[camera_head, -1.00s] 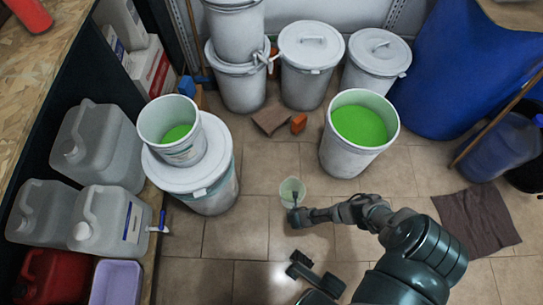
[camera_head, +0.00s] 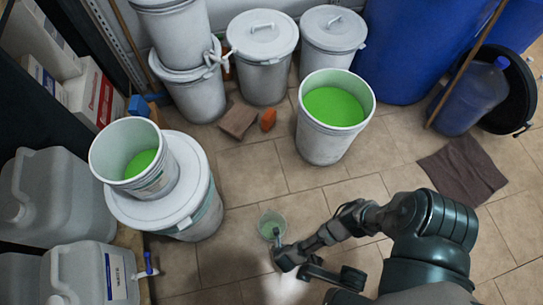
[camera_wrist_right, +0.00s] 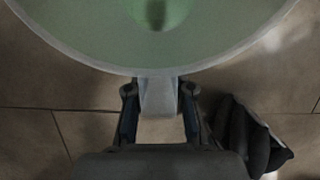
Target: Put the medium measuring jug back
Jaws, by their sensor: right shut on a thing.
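The measuring jug (camera_head: 272,224) is a small translucent, pale green cup above the floor tiles, low in the middle of the head view. My right gripper (camera_head: 278,241) is shut on its handle. In the right wrist view the jug's wide rim and pale green inside (camera_wrist_right: 100,45) fill the top, and both fingers (camera_wrist_right: 159,112) flank its pale handle. The jug's mouth faces up. A dark part (camera_head: 322,273) beside my right gripper moves with my body and looks like my left gripper; its fingers are not clear.
An open bucket of green liquid (camera_head: 334,104) stands on the floor beyond the jug. Another open bucket (camera_head: 125,150) stands on a lidded white drum (camera_head: 200,212) at left. Canisters (camera_head: 62,190) line the left edge. A brown cloth (camera_head: 462,172) lies on the floor at right.

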